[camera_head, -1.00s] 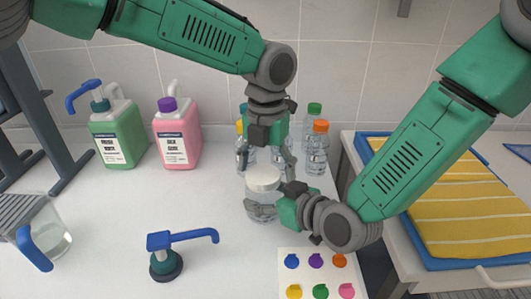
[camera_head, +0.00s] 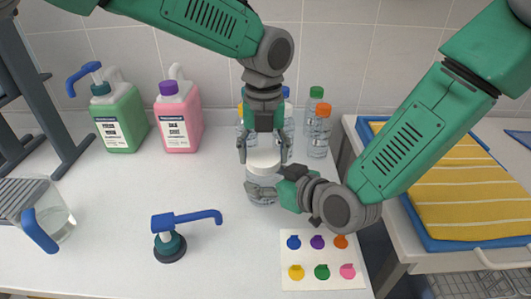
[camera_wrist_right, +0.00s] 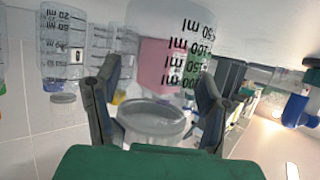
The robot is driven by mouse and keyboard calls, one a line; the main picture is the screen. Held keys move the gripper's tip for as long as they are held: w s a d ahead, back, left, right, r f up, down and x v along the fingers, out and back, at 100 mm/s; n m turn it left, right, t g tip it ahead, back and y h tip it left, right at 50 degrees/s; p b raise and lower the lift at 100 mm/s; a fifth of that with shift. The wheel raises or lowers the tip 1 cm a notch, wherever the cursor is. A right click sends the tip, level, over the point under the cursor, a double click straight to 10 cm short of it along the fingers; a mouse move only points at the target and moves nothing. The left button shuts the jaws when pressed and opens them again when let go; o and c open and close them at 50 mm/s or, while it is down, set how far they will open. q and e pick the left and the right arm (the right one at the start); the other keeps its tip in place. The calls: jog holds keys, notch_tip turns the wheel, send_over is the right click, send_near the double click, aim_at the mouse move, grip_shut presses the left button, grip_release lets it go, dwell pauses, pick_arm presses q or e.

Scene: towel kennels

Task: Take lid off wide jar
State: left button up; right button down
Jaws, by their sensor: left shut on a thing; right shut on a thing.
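The wide jar (camera_head: 261,190) is clear and stands upright on the white counter in the head view. Its white lid (camera_head: 264,161) is on top of it. My left gripper (camera_head: 262,157) reaches down from above and is shut on the lid, one finger on each side. My right gripper (camera_head: 264,188) comes in from the right and is shut on the jar's body below the lid. The right wrist view shows the jar (camera_wrist_right: 153,122) between the right fingers. The fingers hide part of the jar.
Several capped bottles (camera_head: 318,137) stand just behind the jar. Green (camera_head: 122,127) and pink (camera_head: 179,125) jugs are at the back left. A blue-spouted pump (camera_head: 170,243) stands front left. A card with coloured spots (camera_head: 322,258) lies in front. A yellow towel (camera_head: 465,185) is at right.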

pick_arm(q)
jog(key=n, duration=0.5)
jog(key=shift+s+d, duration=0.15)
jog(key=shift+d, duration=0.05)
jog(key=n, duration=1.4)
jog(key=shift+a, duration=0.1)
jog(key=o, duration=1.3)
jog(key=shift+a, duration=0.15)
jog(key=shift+r, duration=0.1)
